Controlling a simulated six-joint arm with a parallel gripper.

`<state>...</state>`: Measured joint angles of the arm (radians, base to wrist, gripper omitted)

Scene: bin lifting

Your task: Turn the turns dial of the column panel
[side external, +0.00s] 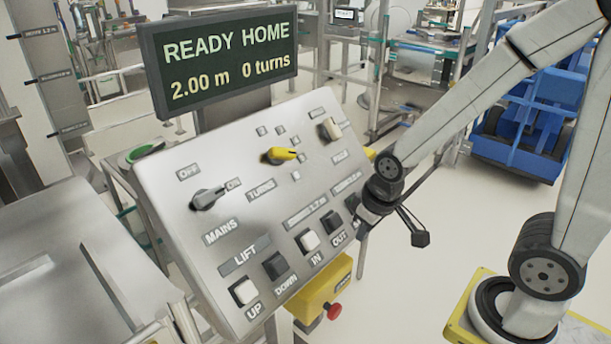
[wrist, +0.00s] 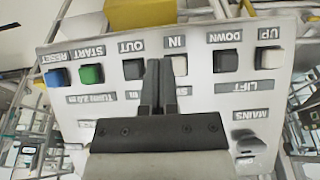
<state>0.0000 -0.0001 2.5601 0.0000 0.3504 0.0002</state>
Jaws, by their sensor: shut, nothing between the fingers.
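The column panel (side external: 225,215) is a tilted grey metal board. Its turns dial (side external: 282,155) has a yellow pointer knob, near the TURNS label in the panel's upper middle in the side view. In the wrist view the panel (wrist: 205,98) appears upside down; the turns dial is not visible there. My gripper (side external: 362,216) is at the panel's right edge in the side view, apart from the dial, with its fingertips hard to make out. In the wrist view my gripper (wrist: 161,68) is shut and empty, its fingers overlapping the panel near the IN and OUT buttons.
A display (side external: 225,65) reads "READY HOME 2.00 m 0 turns". The mains switch (side external: 207,198) is at left, a pale knob (side external: 330,129) at upper right. Buttons line the lower edge, including green START (wrist: 91,74) and blue RESET (wrist: 55,78). A red emergency button (side external: 334,311) sits below.

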